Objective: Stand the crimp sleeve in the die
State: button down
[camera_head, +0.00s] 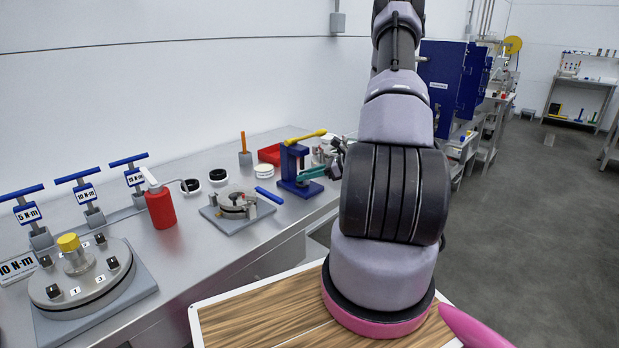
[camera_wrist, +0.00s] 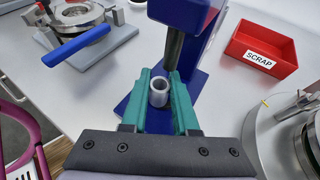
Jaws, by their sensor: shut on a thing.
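The crimp sleeve (camera_wrist: 158,93) is a short, light grey, hollow cylinder seen from above in the wrist view. My gripper (camera_wrist: 160,82) is shut on it, with one green finger on each side. The blue press (camera_head: 294,165) has a yellow handle and a flat blue base; in the wrist view its base (camera_wrist: 124,106) lies beneath my fingers and the grey ram (camera_wrist: 173,48) is just beyond the sleeve. I cannot make out the die, and the sleeve's lower end is hidden. In the head view my gripper (camera_head: 315,172) is at the right side of the press.
A red SCRAP bin (camera_wrist: 263,52) stands right of the press. A round fixture with a blue handle (camera_head: 236,205) is to its left. A red bottle (camera_head: 161,207), torque wrenches and a round turntable (camera_head: 82,282) stand farther left. Round metal equipment (camera_wrist: 290,140) is close on the right.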

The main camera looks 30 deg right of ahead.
jog(key=shift+w+a, duration=0.35)
jog(key=shift+w, duration=0.5)
jog(key=shift+f, duration=0.5)
jog(key=shift+f, duration=0.1)
dwell(0.4)
jog(key=c, duration=0.6)
grip_release()
jog(key=shift+s, duration=0.15)
jog(key=shift+s+d, duration=0.5)
jog(key=shift+s, duration=0.85)
jog(key=shift+s+d, duration=0.55)
jog(key=shift+s, duration=0.85)
jog(key=shift+s+d, duration=0.5)
jog(key=shift+s, duration=0.85)
jog(key=shift+d, duration=0.1)
